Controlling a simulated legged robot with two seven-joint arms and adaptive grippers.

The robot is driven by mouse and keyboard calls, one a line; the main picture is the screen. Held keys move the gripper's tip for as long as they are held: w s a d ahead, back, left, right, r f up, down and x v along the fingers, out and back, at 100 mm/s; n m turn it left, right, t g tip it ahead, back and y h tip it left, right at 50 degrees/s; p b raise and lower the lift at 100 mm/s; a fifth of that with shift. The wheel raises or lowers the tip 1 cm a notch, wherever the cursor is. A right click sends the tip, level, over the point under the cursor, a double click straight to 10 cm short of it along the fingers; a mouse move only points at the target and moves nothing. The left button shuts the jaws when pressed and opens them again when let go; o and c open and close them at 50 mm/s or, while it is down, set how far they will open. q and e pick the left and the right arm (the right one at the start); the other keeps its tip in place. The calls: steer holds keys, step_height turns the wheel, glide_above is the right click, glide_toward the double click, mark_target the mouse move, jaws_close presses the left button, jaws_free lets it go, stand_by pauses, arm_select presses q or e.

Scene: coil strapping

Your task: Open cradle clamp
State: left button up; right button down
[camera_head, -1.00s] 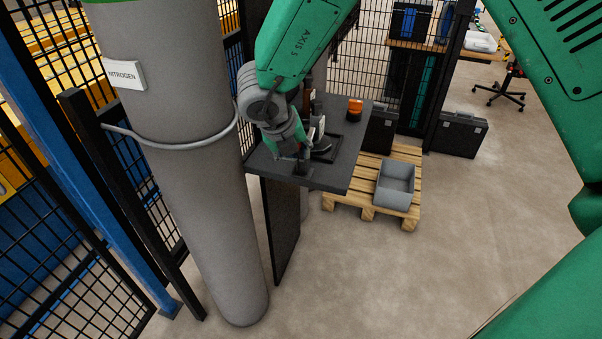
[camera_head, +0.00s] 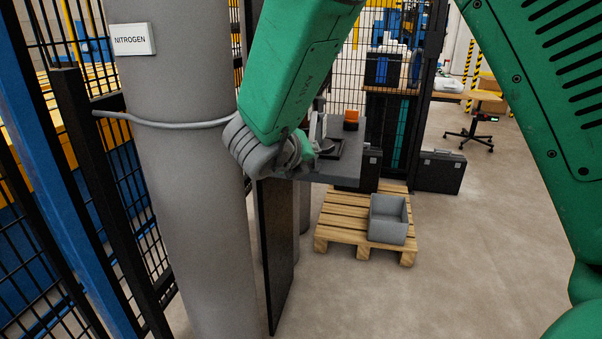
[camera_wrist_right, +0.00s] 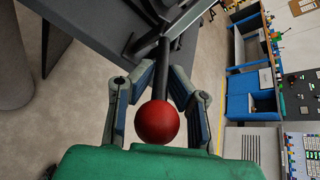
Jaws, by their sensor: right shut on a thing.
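In the right wrist view a red ball knob (camera_wrist_right: 157,122) sits on the end of a dark lever bar (camera_wrist_right: 163,58). My right gripper (camera_wrist_right: 165,80) has its two fingers closed around the lever at the knob's far side, with the ball between the fingers and the palm. The lever runs up to dark clamp parts (camera_wrist_right: 148,28) at the bench edge, partly cut off by the frame. In the head view my green right arm and grey wrist reach the dark bench (camera_head: 345,168); they hide most of the gripper, the lever and the knob. My left gripper is not in view.
A grey cylinder labelled NITROGEN (camera_head: 175,190) with a bent grey bar (camera_head: 170,124) stands left of the bench. An orange item (camera_head: 351,120) is on the bench. A pallet (camera_head: 340,225) carries a grey bin (camera_head: 388,220). Black mesh fencing stands at left.

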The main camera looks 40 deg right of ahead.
steer(key=shift+d+f+b, duration=0.15)
steer(key=shift+b, duration=0.3)
steer(key=c, duration=1.6)
jaws_free()
steer(key=shift+f, duration=0.1)
steer(key=shift+w+d+f, duration=0.1)
steer(key=shift+w+d, duration=0.1)
steer(key=shift+s+a, duration=0.1)
steer(key=shift+s, duration=0.05)
steer(key=shift+v, duration=5.85)
steer(key=shift+a+f, duration=0.1)
steer(key=shift+f, duration=0.05)
steer(key=shift+f, duration=0.1)
